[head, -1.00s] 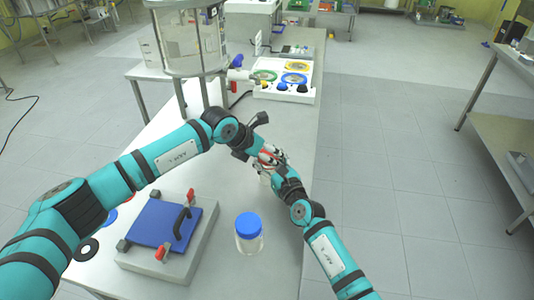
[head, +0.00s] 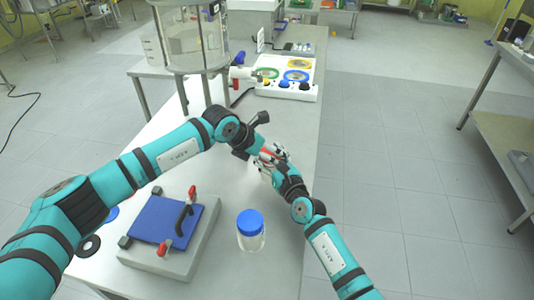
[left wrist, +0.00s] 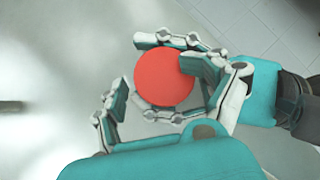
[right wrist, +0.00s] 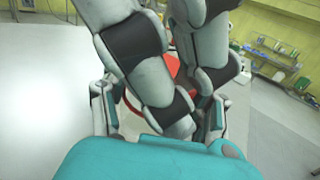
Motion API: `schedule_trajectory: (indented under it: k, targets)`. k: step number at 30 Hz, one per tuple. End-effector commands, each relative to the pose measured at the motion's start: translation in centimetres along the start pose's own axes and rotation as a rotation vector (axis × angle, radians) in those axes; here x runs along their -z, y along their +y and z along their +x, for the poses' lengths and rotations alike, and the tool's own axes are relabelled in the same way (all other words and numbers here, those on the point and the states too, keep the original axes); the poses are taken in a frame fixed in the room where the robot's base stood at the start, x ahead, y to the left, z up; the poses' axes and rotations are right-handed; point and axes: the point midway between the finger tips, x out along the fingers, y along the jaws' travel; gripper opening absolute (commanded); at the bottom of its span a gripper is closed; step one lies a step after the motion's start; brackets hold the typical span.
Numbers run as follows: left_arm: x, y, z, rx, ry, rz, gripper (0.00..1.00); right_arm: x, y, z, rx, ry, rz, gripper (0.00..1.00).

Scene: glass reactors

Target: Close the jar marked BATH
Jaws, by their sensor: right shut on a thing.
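A round red lid (left wrist: 163,78) shows from above in the left wrist view, between my two grippers. My right gripper (head: 270,156) is shut on it, with a finger on either side. A pale jar (head: 263,175) is partly visible below the grippers in the head view; its marking is hidden. I cannot tell whether the lid sits on it. My left gripper (left wrist: 160,85) is open, its fingers apart around the lid.
A clear jar with a blue lid (head: 250,228) stands near the table's right edge. A blue-topped box with red clamps (head: 166,222) stands left of it. A control panel with coloured dials (head: 286,78) and a glass reactor (head: 193,40) stand farther back. Bare table lies between.

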Motion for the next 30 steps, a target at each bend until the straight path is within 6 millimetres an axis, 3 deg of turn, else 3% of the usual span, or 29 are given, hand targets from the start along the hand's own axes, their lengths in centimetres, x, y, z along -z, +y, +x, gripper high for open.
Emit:
schedule_trajectory:
  k: [4, 12, 21, 30]
  targets:
    - [0.1, 0.0, -0.5, 0.0, 0.001, 0.001, 0.73, 0.3, -0.1, -0.1, 0.001, 0.005, -0.003, 0.0]
    - [-0.1, 0.0, -3.7, 0.001, -0.003, 0.002, 0.73, 0.4, -0.1, -0.1, 0.001, 0.006, -0.003, 0.0]
    - [-0.2, -0.1, -4.1, 0.001, -0.004, 0.0, 0.72, 0.4, -0.1, -0.1, 0.0, 0.008, -0.003, 0.0]
    - [-0.2, -0.1, -4.1, 0.001, -0.005, 0.001, 0.32, 0.5, -0.1, -0.1, 0.0, 0.009, -0.003, 0.0]
